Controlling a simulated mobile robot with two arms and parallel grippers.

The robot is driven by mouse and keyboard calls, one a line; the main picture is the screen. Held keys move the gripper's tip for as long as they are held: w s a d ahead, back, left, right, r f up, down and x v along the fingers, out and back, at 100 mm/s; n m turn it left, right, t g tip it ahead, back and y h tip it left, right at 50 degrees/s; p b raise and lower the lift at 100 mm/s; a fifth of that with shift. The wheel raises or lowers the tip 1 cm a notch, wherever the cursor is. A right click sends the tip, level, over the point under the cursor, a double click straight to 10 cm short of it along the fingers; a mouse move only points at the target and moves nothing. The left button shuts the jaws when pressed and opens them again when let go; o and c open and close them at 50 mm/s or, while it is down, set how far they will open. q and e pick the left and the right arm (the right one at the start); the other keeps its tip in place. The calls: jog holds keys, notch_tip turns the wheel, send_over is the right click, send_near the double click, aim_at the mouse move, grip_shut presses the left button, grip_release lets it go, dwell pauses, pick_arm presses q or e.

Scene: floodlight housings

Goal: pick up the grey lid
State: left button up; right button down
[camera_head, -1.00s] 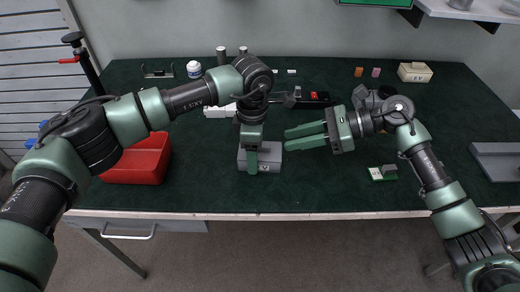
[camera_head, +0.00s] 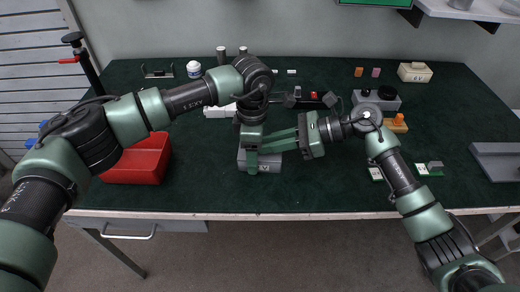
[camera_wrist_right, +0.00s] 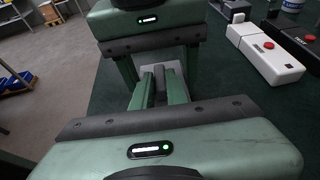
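A light grey block-like housing (camera_head: 272,165) stands near the front middle of the table. My left gripper (camera_head: 252,162) points down over it, with one finger in front of it, and appears shut on it. In the right wrist view the left fingers (camera_wrist_right: 161,68) straddle the housing. My right gripper (camera_head: 279,141) reaches in from the right, its fingers level and apart. In the right wrist view a dark grey upright piece (camera_wrist_right: 160,86) shows between the right fingers (camera_wrist_right: 161,92); contact cannot be told. I cannot tell which grey part is the lid.
A red bin (camera_head: 140,160) lies left. A grey housing with a black knob (camera_head: 385,98) stands back right, near an orange part (camera_head: 397,124). Small green boards (camera_head: 430,169) lie right, with a grey tray (camera_head: 494,165) at the edge. The front middle strip is clear.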

pick_arm(q)
jog(key=shift+s+a+f, duration=0.1)
jog(key=shift+s+f, duration=0.05)
jog(key=shift+f, duration=0.2)
pick_arm(e)
jog(key=shift+r, duration=0.45)
jog(key=d, duration=1.1)
jog(key=s+d, duration=0.1)
jog(key=d, duration=0.5)
jog(key=shift+d+r, duration=0.2)
jog(key=shift+r, duration=0.1)
jog(key=shift+s+d+r, duration=0.1)
jog(key=shift+d+r, duration=0.05)
jog(key=shift+r, duration=1.1)
jog(key=shift+d+r, duration=0.1)
jog(key=shift+r, duration=1.15)
pick_arm(q)
jog(key=o, duration=1.6)
jog(key=shift+c, duration=0.2)
jog(key=shift+r, duration=0.1)
jog(key=shift+w, duration=0.2)
pick_arm(e)
jog(key=shift+f, duration=0.1)
